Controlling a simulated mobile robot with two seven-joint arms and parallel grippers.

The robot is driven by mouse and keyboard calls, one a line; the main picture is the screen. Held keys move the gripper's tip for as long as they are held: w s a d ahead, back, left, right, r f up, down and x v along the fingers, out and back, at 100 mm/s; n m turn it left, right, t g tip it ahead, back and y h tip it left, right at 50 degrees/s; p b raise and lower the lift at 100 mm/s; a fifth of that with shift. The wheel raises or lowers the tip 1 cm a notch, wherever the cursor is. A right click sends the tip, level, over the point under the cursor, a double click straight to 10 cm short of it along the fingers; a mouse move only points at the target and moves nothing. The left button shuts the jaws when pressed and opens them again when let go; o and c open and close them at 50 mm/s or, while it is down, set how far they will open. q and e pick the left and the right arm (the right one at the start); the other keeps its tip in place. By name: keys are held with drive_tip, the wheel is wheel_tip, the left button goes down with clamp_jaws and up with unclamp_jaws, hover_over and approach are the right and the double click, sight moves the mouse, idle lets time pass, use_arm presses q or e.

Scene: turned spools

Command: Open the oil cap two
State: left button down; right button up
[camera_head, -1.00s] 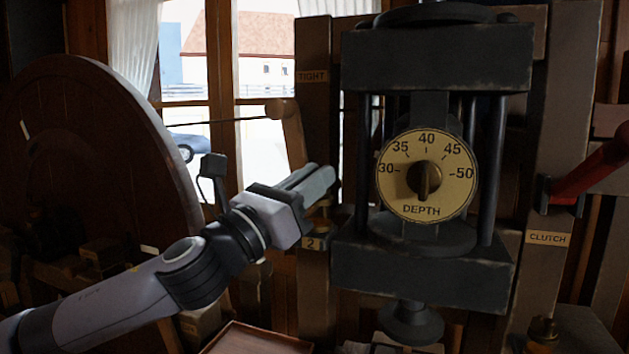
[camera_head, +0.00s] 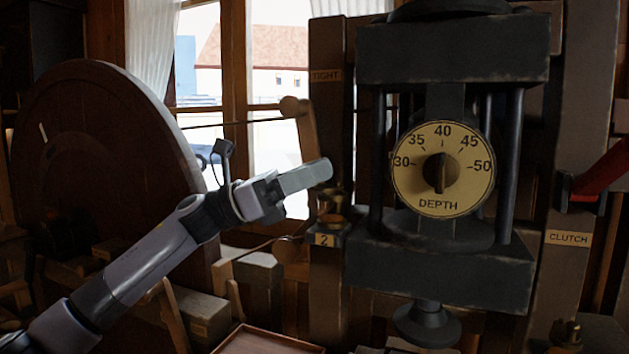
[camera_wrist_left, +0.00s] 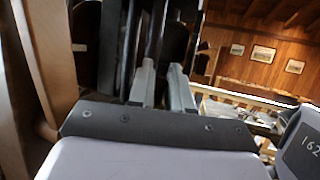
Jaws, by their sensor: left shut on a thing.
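The brass oil cup two (camera_head: 332,210) sits on a small bracket on the wooden post, above a plate marked 2 (camera_head: 325,240). My left gripper (camera_head: 325,172) comes in from the left, its fingertips just above and left of the cup's top. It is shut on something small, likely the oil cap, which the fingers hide. In the left wrist view, the two grey fingers (camera_wrist_left: 163,70) stand a narrow gap apart, with dark upright rods behind them. The cap itself cannot be made out there. My right gripper is not in view.
The dark press with its DEPTH dial (camera_head: 442,190) stands right of the post. A red lever (camera_head: 600,177) is at the far right above the CLUTCH plate (camera_head: 568,238). A large wooden wheel (camera_head: 95,170) stands left, behind my arm. A shallow tray (camera_head: 265,343) lies below.

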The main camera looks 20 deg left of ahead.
use_arm(q)
drive_tip(key=m+g, duration=0.1)
drive_tip(key=g, duration=0.2)
drive_tip(key=m+g+h, duration=0.1)
drive_tip(key=g, duration=0.1)
drive_tip(key=shift+w+a+r+m, duration=0.2)
drive_tip(key=shift+w+m, duration=0.1)
drive_tip(key=shift+w, duration=0.1)
drive_tip(key=shift+w+m+g+p, duration=0.15)
drive_tip(key=shift+m+g+p, duration=0.3)
drive_tip(key=shift+g, duration=0.45)
drive_tip(key=shift+w+m+g+p, duration=0.15)
drive_tip(key=shift+m+g+p, duration=0.25)
drive_tip(key=shift+g, duration=0.5)
drive_tip(key=shift+w+f+m+g, duration=0.1)
drive_tip(key=shift+m+g, duration=0.35)
drive_tip(key=shift+g, duration=0.35)
drive_tip(key=c, duration=1.1)
unclamp_jaws()
drive_tip(key=shift+a+f, duration=0.1)
drive_tip(key=shift+f, duration=0.05)
